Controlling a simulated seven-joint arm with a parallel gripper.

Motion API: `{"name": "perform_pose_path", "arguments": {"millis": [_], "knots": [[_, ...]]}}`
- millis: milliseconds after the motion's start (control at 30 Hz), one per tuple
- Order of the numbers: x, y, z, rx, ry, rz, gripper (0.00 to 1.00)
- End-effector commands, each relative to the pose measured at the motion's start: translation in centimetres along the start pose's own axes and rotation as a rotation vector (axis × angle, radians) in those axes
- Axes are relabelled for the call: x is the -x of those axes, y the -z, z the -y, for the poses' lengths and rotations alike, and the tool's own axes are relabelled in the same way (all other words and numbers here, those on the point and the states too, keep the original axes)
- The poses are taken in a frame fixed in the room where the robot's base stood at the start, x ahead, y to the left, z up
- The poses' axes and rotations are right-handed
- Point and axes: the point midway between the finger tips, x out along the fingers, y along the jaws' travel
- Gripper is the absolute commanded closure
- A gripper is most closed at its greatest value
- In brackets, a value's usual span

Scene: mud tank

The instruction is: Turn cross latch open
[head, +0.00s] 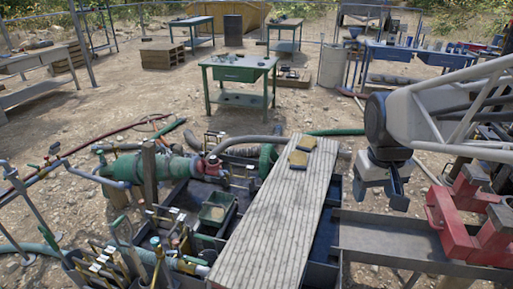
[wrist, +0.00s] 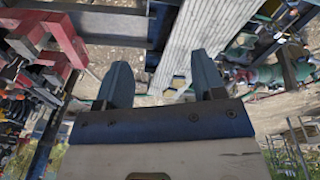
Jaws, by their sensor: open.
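I cannot make out a cross latch for certain in either view. A green pump-like body with pipes (head: 150,166) lies at the left of the walkway, with several small handles and valves around it, too small to tell apart. Nothing visible touches my gripper.
A grey plank walkway (head: 280,215) carries two yellow-topped pads (head: 298,159). Red metal fixtures (head: 455,215) stand on a grey metal ledge (head: 385,240) at right. Upright tools crowd the front left. A green table (head: 240,69) stands behind on open dirt.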

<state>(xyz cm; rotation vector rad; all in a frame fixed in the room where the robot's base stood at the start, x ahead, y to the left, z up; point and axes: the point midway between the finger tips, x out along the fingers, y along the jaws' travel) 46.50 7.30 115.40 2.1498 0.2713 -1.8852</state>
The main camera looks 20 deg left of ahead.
Motion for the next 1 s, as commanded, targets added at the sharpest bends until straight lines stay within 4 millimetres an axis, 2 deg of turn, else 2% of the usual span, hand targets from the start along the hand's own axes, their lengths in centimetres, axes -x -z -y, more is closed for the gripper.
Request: {"name": "perform_pose_path", "arguments": {"millis": [100,567,1000], "knots": [[-0.7,2.8,1.1,0.057,-0.002,0.018,0.37],[-3.9,12.6,6.4,0.269,-0.013,0.072,0.37],[-8.7,20.9,13.7,0.473,-0.026,0.122,0.37]]}}
